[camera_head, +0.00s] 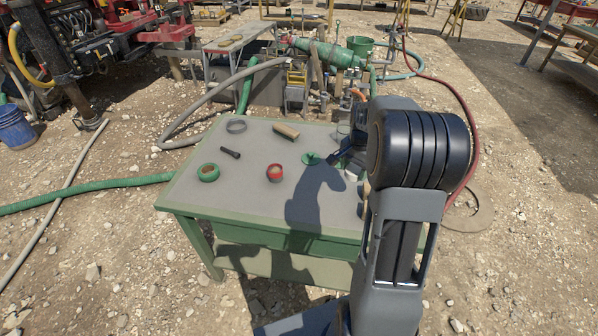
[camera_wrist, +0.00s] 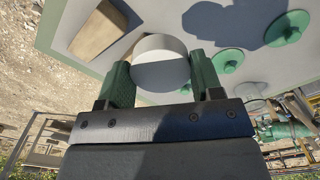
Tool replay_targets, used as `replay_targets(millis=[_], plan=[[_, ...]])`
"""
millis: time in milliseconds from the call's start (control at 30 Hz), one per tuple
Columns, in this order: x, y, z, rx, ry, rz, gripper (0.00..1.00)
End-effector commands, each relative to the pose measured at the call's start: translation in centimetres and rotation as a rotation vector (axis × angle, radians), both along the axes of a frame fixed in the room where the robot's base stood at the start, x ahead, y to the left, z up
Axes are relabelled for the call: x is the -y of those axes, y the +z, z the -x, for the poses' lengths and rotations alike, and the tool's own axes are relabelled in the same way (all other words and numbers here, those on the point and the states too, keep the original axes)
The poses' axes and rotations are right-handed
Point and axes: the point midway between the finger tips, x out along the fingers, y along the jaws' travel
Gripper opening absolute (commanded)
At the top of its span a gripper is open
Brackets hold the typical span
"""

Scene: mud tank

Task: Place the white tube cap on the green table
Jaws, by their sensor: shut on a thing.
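The white tube cap (camera_wrist: 160,64) is a short white cylinder. It sits between the two green fingers of my gripper (camera_wrist: 160,82), which are shut on it in the wrist view. In the head view, my gripper (camera_head: 346,156) is over the right back part of the green table (camera_head: 260,229), largely hidden by my arm. The table has a grey top and green edges. In the wrist view the cap appears in front of the table top (camera_wrist: 180,14); I cannot tell how far above it is.
On the table are a wooden block (camera_head: 286,131), a grey ring (camera_head: 236,126), a black flashlight-like object (camera_head: 230,153), a green ring (camera_head: 208,172), a red round object (camera_head: 275,172) and a green disc (camera_head: 310,158). The front left top is clear.

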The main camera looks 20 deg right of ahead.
Motion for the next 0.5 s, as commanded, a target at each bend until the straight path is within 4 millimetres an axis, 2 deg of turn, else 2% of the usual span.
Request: replay_targets(millis=[33, 100, 200, 267, 500], plan=[[1.3, 0.0, 0.4, 0.003, -0.067, 0.002, 0.38], [2.3, 0.5, 0.8, 0.001, -0.135, 0.0, 0.38], [2.2, 0.6, 0.6, 0.0, -0.186, 0.0, 0.38], [1.4, 0.2, 0.1, -0.001, -0.197, -0.001, 0.38], [-3.6, -2.4, -3.2, -0.004, -0.197, -0.001, 0.38]])
